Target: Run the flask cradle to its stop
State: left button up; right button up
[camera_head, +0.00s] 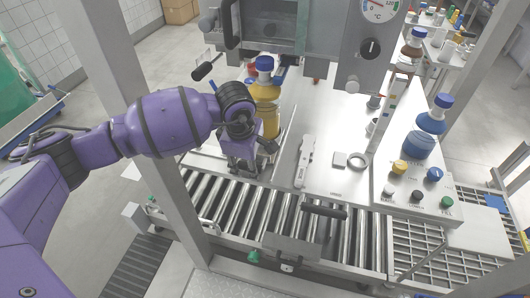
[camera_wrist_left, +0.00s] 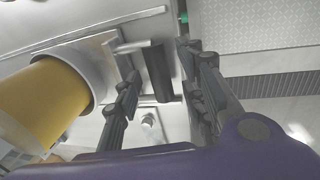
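The flask (camera_head: 266,105) holds yellow liquid and has a blue cap. It stands upright at the left of the steel worktop, behind my left gripper. The left wrist view shows the yellow flask (camera_wrist_left: 45,95) seated in a pale grey cradle (camera_wrist_left: 106,62). A black handle (camera_wrist_left: 158,80) on a grey rod sticks out beside the cradle. My left gripper (camera_head: 243,168) points down beside the flask. In the left wrist view its fingers (camera_wrist_left: 163,85) are apart, with the handle between them and gaps showing. In the head view the arm hides much of the cradle. My right gripper is not in view.
A roller conveyor (camera_head: 270,215) runs along the front, with a black handle (camera_head: 324,211) above it. A control box (camera_head: 415,185) with coloured buttons and a blue-capped bottle (camera_head: 430,125) stand right. A steel post (camera_head: 165,150) rises close to my left arm. A dial (camera_head: 378,8) is above.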

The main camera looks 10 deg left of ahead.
pick_arm(q)
jog(key=c, duration=0.9)
grip_shut()
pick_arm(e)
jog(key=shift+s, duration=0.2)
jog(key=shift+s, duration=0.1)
